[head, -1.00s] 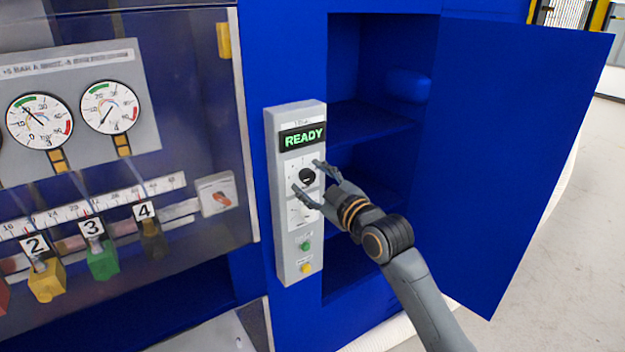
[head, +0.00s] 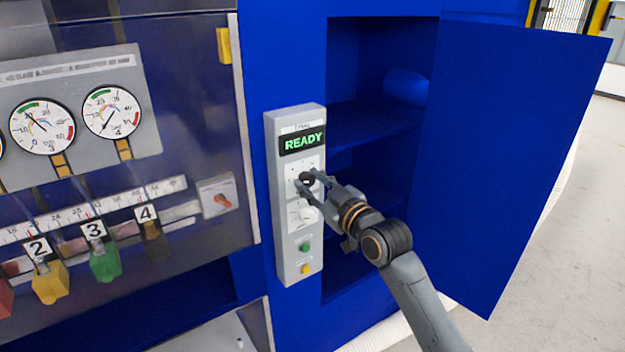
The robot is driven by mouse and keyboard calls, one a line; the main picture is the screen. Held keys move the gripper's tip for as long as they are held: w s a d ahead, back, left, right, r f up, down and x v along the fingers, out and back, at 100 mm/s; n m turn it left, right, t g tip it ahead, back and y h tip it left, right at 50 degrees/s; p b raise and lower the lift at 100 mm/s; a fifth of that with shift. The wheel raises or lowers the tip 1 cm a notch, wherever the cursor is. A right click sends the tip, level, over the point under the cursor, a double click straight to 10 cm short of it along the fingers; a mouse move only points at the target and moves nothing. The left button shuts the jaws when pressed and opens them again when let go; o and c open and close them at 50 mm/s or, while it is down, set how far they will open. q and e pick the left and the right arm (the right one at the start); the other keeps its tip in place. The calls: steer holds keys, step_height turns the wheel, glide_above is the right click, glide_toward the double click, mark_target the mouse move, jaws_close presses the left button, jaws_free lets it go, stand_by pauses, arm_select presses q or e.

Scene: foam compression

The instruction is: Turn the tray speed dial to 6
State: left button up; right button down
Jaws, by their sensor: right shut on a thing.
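The grey control panel (head: 284,240) stands upright on the blue machine and has a display (head: 302,140) reading READY in green. Below the display is a black dial (head: 306,178) on a white plate with small marks. My right gripper (head: 306,183) reaches in from the lower right and is shut on the black dial, one finger at each side. The fingers partly cover the dial, and its marks are too small to read. A white knob (head: 308,214) sits just below the dial. My left gripper is not in view.
A green button (head: 305,247) and a yellow button (head: 305,268) sit low on the panel. An open blue door (head: 510,150) and shelves (head: 370,128) are to the right. Gauges (head: 112,112) and numbered coloured blocks (head: 105,262) are at left.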

steer(key=m+p, duration=0.2)
steer(key=m, duration=0.3)
steer(key=shift+m, duration=0.3)
stand_by(0.4)
steer(key=c, duration=1)
jaws_free()
steer(key=shift+s+d, duration=0.1)
steer(key=v, duration=1.1)
steer(key=shift+s+d, duration=0.2)
steer(key=shift+s, duration=0.1)
